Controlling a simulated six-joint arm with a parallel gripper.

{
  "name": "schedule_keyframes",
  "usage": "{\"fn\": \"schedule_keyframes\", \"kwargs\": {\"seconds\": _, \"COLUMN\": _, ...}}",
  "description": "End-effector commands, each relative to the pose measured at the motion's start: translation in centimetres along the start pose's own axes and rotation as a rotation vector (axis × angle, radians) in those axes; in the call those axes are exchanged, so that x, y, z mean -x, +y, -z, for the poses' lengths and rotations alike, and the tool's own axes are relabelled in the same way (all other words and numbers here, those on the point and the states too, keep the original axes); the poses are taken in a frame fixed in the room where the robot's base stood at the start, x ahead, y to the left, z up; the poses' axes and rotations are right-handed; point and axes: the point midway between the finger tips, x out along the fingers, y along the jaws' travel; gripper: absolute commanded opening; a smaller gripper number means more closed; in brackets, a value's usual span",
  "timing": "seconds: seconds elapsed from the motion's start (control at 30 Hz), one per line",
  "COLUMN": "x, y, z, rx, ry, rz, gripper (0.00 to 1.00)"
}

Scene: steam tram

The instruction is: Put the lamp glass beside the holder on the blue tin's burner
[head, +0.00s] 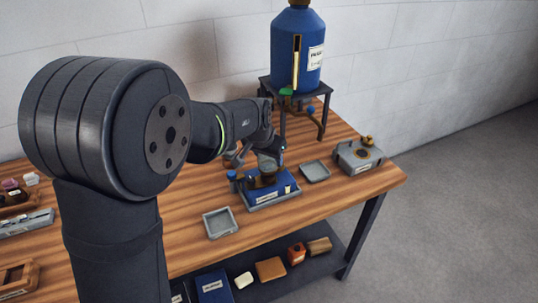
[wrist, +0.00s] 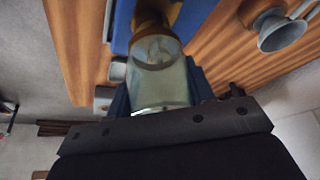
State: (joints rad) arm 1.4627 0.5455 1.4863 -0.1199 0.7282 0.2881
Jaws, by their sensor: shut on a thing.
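The lamp glass (wrist: 166,88) is a clear, slightly greenish tube. My gripper (wrist: 160,98) is shut on it in the wrist view, with dark fingers on both sides. Its far end is at a brass-coloured round part (wrist: 154,48) over the blue tin (wrist: 192,14); I cannot tell whether it is seated on the burner. In the head view my gripper (head: 268,161) is just above the blue tin (head: 268,194), which has a white label and stands on the table. The glass is mostly hidden there by my gripper.
A large blue bottle (head: 298,50) on a dark stand rises close behind my arm. Shallow grey trays (head: 220,223) and (head: 315,171) lie on either side of the tin. A grey box with brass fittings (head: 358,157) is at the right. A grey flared piece (wrist: 281,31) shows in the wrist view.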

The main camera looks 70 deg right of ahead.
Motion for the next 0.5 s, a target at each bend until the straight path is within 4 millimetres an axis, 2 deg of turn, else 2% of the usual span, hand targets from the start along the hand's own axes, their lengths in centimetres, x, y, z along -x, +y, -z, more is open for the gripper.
{"fn": "schedule_keyframes", "kwargs": {"seconds": 0.5, "x": -1.3, "y": 0.0, "z": -0.6, "rx": 0.0, "ry": -0.001, "rz": 0.0, "gripper": 0.25}}
